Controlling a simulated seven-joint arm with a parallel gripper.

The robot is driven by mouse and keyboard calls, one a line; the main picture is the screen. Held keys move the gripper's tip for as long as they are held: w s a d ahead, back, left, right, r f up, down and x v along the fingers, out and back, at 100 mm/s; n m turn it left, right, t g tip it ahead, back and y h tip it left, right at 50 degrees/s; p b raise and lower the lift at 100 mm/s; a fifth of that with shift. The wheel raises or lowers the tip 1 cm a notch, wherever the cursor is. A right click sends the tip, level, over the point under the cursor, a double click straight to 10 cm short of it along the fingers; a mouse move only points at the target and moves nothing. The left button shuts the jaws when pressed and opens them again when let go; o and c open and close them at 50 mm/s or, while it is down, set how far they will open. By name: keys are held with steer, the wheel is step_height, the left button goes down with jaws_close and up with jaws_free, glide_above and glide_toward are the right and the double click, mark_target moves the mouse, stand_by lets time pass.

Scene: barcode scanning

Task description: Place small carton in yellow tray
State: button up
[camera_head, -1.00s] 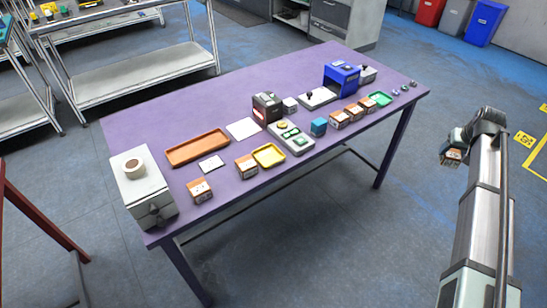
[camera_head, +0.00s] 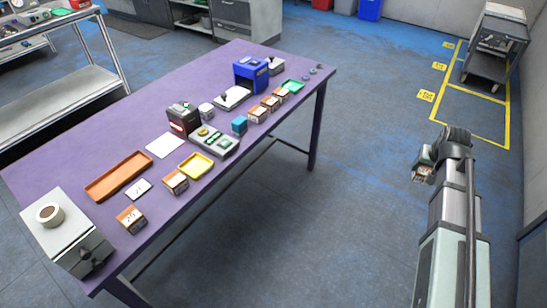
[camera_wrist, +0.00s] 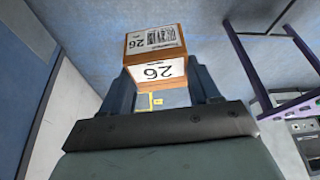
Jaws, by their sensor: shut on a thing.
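My gripper (camera_wrist: 160,85) is shut on a small carton (camera_wrist: 154,41), brown with white labels reading "26" and a barcode. In the head view my gripper (camera_head: 422,172) holds the carton (camera_head: 421,175) in the air, right of the table and well apart from it. Another carton (camera_head: 131,219) marked "25" stands further left.
The purple table (camera_head: 90,140) also bears an orange tray (camera_head: 118,182), a dark scanner-like device (camera_head: 183,120), a panel with green buttons (camera_head: 214,142), a blue machine (camera_head: 250,74), a green tray (camera_head: 293,86) and several cartons. Floor between table and arm is clear.

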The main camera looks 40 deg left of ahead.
steer(key=s+a+r+n+y, duration=0.15)
steer(key=s+a, duration=0.25)
steer(key=a, duration=0.7)
steer(key=s+a+r+n, duration=0.15)
steer(key=s+a, duration=0.25)
steer(key=a, duration=0.7)
steer(key=s+a+r+n+g+y, duration=0.1)
steer(key=s+a+r+n, duration=0.15)
steer(key=s+a, duration=0.95)
steer(key=s+a+r+n+g, duration=0.1)
steer(key=s+a+r+n, duration=0.15)
steer(key=s+a, duration=1)
steer(key=s+a+r+n+g+y, duration=0.1)
steer(key=s+a+r+n, duration=0.35)
steer(key=a, duration=1.35)
steer(key=shift+m, duration=0.75)
steer(key=shift+s+f, duration=0.3)
steer(key=shift+f, duration=1.8)
steer(key=shift+s+f, duration=0.25)
steer(key=shift+f, duration=1.9)
steer(key=shift+s+f, duration=0.3)
steer(key=shift+f, duration=1.8)
steer(key=shift+f, duration=0.15)
steer(key=o, duration=1.3)
steer(key=shift+c, duration=0.2)
